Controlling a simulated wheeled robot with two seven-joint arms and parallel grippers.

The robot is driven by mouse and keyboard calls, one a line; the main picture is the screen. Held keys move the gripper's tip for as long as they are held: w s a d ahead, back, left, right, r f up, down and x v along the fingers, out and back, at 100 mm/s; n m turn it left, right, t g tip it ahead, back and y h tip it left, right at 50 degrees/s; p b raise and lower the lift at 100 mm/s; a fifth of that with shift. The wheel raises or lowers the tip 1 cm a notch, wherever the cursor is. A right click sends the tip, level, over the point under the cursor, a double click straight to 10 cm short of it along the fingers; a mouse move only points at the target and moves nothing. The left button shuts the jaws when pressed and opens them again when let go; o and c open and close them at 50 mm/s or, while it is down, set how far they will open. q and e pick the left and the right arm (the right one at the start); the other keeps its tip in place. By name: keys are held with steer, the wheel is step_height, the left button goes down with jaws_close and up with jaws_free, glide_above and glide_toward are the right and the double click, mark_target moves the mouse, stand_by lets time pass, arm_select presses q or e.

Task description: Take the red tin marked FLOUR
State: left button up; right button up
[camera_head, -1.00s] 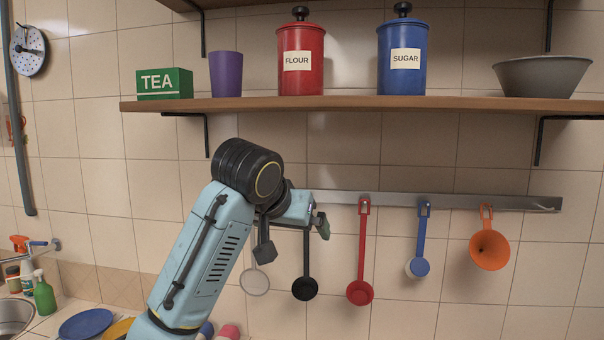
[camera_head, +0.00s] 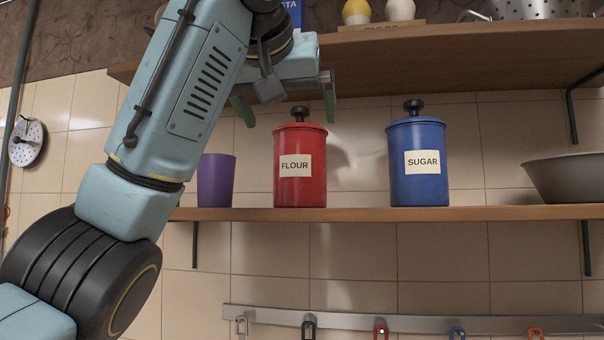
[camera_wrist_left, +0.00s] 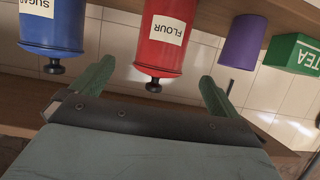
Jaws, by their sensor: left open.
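The red tin marked FLOUR (camera_head: 300,185) stands upright on the lower wooden shelf, with a black knob on its lid. My left gripper (camera_head: 287,110) is open and empty, its green fingers pointing down just above the tin and apart from it. In the left wrist view, which is upside down, the red tin (camera_wrist_left: 167,35) lies beyond and between the two open fingers (camera_wrist_left: 155,85). My right gripper is not in view.
A blue SUGAR tin (camera_head: 418,180) stands right of the red one, a purple cup (camera_head: 215,182) left of it. A grey bowl (camera_head: 562,178) is further right. The green TEA box (camera_wrist_left: 297,52) shows in the wrist view.

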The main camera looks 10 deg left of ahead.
mark_target(295, 141)
arm_select(q)
steer(key=p+x, duration=0.2)
steer(key=p, duration=0.1)
steer(key=shift+w, duration=0.3)
steer(key=p+x, duration=0.1)
steer(key=x, duration=0.2)
steer(key=shift+w+a+f, duration=0.1)
steer(key=shift+f, duration=0.15)
steer(key=shift+w+f, duration=0.15)
steer(key=shift+w, duration=0.15)
steer(key=p+x, duration=0.1)
steer(key=x, duration=0.1)
steer(key=p+x, duration=0.1)
steer(key=x, duration=0.1)
steer(key=shift+w+a+f+p, duration=0.15)
steer(key=shift+a+f+p, duration=0.05)
steer(key=shift+f+p, duration=0.15)
steer(key=shift+w+f, duration=0.1)
steer(key=shift+w, duration=0.05)
steer(key=c, duration=1.1)
steer(key=shift+c, duration=0.4)
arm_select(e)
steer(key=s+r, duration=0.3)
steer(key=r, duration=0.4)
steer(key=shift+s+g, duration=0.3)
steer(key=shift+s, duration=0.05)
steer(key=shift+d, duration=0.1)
